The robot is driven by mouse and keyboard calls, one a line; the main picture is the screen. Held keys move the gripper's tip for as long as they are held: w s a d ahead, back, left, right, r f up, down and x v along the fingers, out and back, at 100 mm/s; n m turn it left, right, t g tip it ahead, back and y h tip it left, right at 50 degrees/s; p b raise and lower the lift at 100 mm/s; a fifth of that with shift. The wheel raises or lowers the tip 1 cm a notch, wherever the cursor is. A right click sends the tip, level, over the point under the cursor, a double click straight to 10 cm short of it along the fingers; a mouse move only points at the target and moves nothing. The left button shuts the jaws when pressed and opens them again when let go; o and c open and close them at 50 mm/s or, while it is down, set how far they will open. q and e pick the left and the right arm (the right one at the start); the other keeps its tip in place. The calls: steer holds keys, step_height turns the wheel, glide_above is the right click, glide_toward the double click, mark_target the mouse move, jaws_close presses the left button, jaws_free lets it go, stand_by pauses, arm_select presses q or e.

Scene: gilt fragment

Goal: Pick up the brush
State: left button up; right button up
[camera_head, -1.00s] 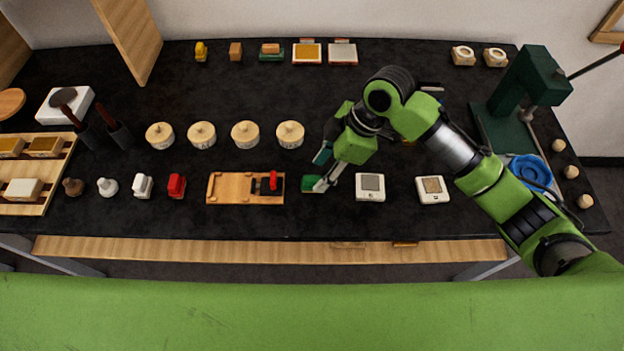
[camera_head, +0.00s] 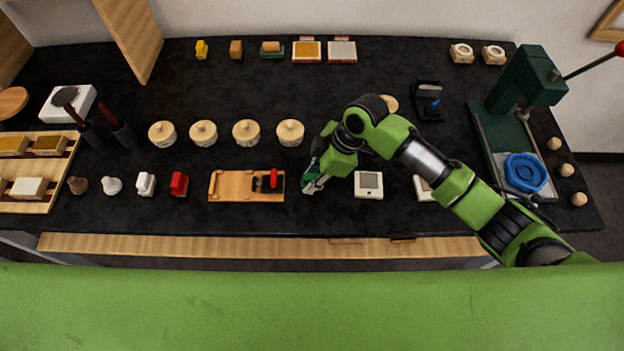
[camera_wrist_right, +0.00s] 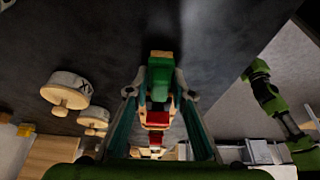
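A small green-bodied thing with a wooden edge, which I take to be the brush (camera_head: 306,181), is on the black table right of the wooden board. In the right wrist view it shows as a green block (camera_wrist_right: 160,75) between my fingertips. My right gripper (camera_head: 315,174) reaches down around it, fingers on both sides and partly covering it. In the wrist view the fingers of the right gripper (camera_wrist_right: 161,92) are very close to its sides; I cannot tell whether they press on it. My left gripper is not seen; a green arm part shows at the right of the wrist view.
A wooden board with a red piece (camera_head: 232,187) lies just left. A white square device (camera_head: 368,184) stands just right. Several lidded round jars (camera_head: 290,132) line up behind. A green press (camera_head: 520,92) and a blue dish (camera_head: 526,172) stand at the right.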

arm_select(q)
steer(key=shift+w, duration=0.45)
arm_select(e)
steer(key=shift+c, duration=0.3)
steer(key=shift+r, duration=0.1)
steer(key=shift+r+b, duration=0.55)
steer(key=shift+r, duration=0.05)
steer(key=shift+w+r+b, duration=0.15)
steer(key=shift+r+b, duration=0.35)
steer(key=shift+r, duration=0.25)
arm_select(q)
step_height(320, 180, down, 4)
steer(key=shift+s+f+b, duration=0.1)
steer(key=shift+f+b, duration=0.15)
steer(key=shift+b, duration=0.95)
arm_select(e)
steer(key=s+d+r, duration=0.4)
steer(key=s+r, duration=0.6)
steer(key=s, duration=0.3)
steer(key=shift+s+d, duration=0.15)
steer(key=shift+s, duration=0.15)
steer(key=o, duration=0.5)
steer(key=c, duration=0.4)
